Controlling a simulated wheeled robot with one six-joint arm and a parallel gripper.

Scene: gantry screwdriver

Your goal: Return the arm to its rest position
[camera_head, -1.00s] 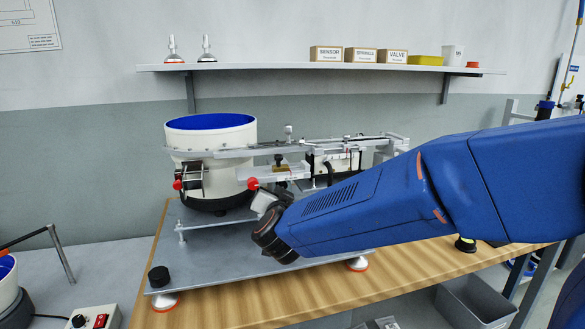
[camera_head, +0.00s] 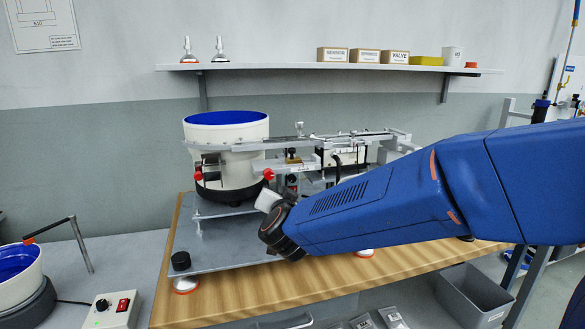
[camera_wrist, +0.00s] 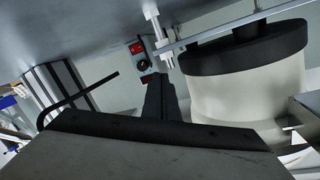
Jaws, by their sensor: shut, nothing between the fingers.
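My blue arm reaches in from the right in the head view, in front of the bench. Its black-ringed end tilts down to the left. A pale part of my gripper (camera_head: 267,199) shows just beyond that ring, above the grey plate, with the fingers hidden there. In the tilted wrist view the dark fingers of my gripper (camera_wrist: 162,98) are together and hold nothing. The white bowl feeder (camera_head: 224,170) with a blue inside stands behind and left of my gripper. It also shows at the right in the wrist view (camera_wrist: 250,85). No contact is visible.
The grey plate (camera_head: 215,251) on the wooden bench (camera_head: 235,293) carries the feeder and the screwdriver gantry (camera_head: 345,145). A control box (camera_head: 112,309) and a second bowl (camera_head: 18,275) are at lower left. A shelf (camera_head: 300,67) with small boxes runs above. A grey bin (camera_head: 470,292) is at lower right.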

